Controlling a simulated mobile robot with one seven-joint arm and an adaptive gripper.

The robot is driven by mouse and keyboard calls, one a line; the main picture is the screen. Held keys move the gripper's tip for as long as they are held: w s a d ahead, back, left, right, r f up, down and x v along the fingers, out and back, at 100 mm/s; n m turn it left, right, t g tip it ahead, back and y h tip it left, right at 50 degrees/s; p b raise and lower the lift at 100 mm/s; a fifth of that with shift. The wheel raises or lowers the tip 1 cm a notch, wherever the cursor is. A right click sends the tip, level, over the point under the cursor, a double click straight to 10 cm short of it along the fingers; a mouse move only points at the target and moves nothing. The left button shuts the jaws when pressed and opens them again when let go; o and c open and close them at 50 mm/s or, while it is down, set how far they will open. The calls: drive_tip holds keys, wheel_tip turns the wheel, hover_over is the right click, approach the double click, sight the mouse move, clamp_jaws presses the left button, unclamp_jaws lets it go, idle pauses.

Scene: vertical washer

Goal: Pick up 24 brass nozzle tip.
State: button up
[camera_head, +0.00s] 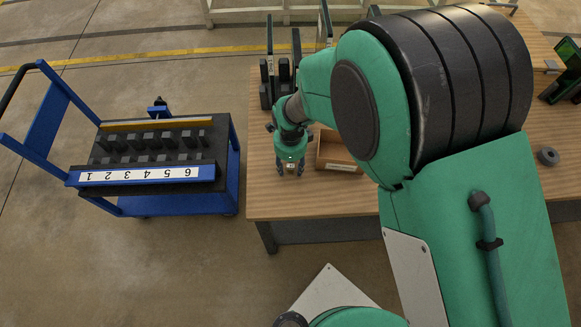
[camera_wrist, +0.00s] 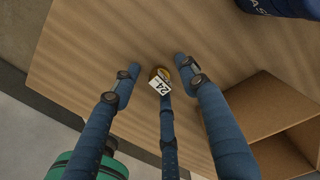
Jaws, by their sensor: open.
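The brass nozzle tip (camera_wrist: 163,74) stands on the wooden table and carries a white tag marked 24 (camera_wrist: 160,87). In the wrist view it lies between the spread blue fingers of my gripper (camera_wrist: 157,65), one finger on the left, one on the right and one below. The fingers are open and I see no clear contact with it. The middle finger and the tag hide part of the nozzle. In the head view my gripper (camera_head: 290,168) is low over the table's left part, with a small pale spot, likely the tag, between the fingers.
An open wooden box (camera_head: 338,152) stands just right of my gripper; it also shows in the wrist view (camera_wrist: 262,108). Dark upright holders (camera_head: 278,80) stand behind. A blue trolley (camera_head: 150,165) with numbered places is left of the table (camera_head: 310,205). The table's front is bare.

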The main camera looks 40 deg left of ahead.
sight(291, 166)
clamp_jaws()
idle(0.4)
drive_tip(key=shift+r, duration=0.9)
wheel_tip(291, 166, up, 2)
drive_tip(key=shift+s+d+r+p, duration=0.1)
drive_tip(key=shift+d+p, duration=0.05)
drive_tip(key=shift+p, duration=0.4)
drive_tip(key=s+d, duration=0.2)
drive_tip(key=d, duration=0.2)
drive_tip(key=s+d+p, duration=0.1)
drive_tip(key=s+d, duration=0.2)
drive_tip(key=d, duration=0.2)
drive_tip(key=s+d+r, duration=0.1)
drive_tip(key=s+d, duration=0.2)
drive_tip(key=d, duration=0.1)
drive_tip(key=shift+s+d+p, duration=0.15)
drive_tip(key=shift+p, duration=0.25)
